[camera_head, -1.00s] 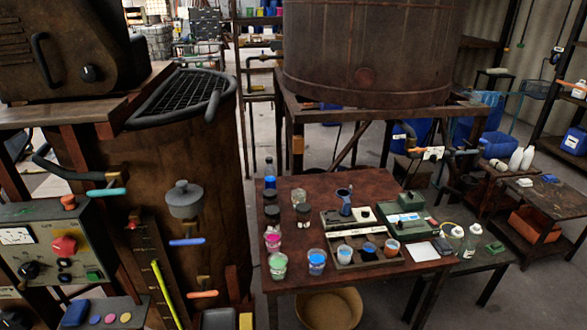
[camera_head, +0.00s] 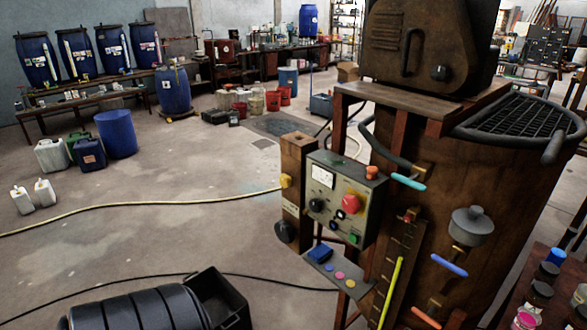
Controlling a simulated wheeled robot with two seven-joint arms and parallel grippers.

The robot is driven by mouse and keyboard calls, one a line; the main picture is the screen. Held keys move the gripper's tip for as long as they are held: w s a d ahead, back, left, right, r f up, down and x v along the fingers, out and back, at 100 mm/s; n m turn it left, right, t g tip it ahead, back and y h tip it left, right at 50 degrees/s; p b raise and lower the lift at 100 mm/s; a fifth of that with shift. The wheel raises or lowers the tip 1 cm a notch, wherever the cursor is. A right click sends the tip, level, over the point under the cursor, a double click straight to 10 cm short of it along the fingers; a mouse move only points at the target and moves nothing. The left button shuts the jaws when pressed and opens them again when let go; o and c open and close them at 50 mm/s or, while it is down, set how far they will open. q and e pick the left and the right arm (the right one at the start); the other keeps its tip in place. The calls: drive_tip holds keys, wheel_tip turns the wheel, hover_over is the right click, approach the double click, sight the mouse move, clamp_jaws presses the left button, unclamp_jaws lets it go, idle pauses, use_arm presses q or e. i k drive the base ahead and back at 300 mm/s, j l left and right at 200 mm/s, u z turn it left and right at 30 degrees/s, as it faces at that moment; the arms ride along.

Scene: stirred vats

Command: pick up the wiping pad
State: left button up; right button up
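A small dark blue block (camera_head: 320,253), which may be the wiping pad, lies on a narrow grey shelf (camera_head: 326,267) below the control panel. Several coloured round discs lie beside it on the shelf, to its right. It is too small to tell its material. Neither of my grippers shows in the head view, so nothing is seen touching the block.
The control panel (camera_head: 345,200) with a red knob hangs above the shelf. The brown vat (camera_head: 480,185) with coloured handles stands to the right. A black ribbed cylinder (camera_head: 140,310) and a dark box (camera_head: 215,300) are at bottom left. Open floor lies left, crossed by hoses.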

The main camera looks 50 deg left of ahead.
sight(320, 252)
drive_tip(key=u, duration=1.45)
